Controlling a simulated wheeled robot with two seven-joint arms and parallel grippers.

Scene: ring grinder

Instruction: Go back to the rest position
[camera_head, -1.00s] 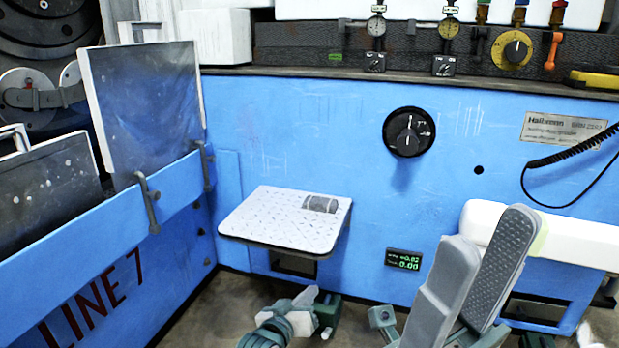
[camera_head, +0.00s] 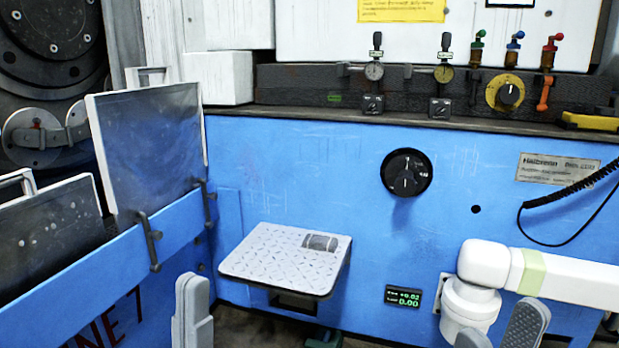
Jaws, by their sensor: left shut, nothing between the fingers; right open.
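My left gripper (camera_head: 191,300) shows at the bottom left of the head view, in front of the blue side panel. Its grey fingers are together with nothing seen between them. My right gripper (camera_head: 502,328) is at the bottom right, partly cut off by the lower edge. Its grey fingers stand apart, with the ribbed pad of one showing, and it is empty. Both grippers look clear of the machine front, though exact distances are hard to tell.
A patterned metal step plate (camera_head: 280,262) juts from the blue machine front (camera_head: 300,160). Grey panels (camera_head: 150,150) stand behind the blue side rail at left. A black dial (camera_head: 406,172), a green-lit display (camera_head: 403,297) and a coiled cable (camera_head: 575,190) are at right.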

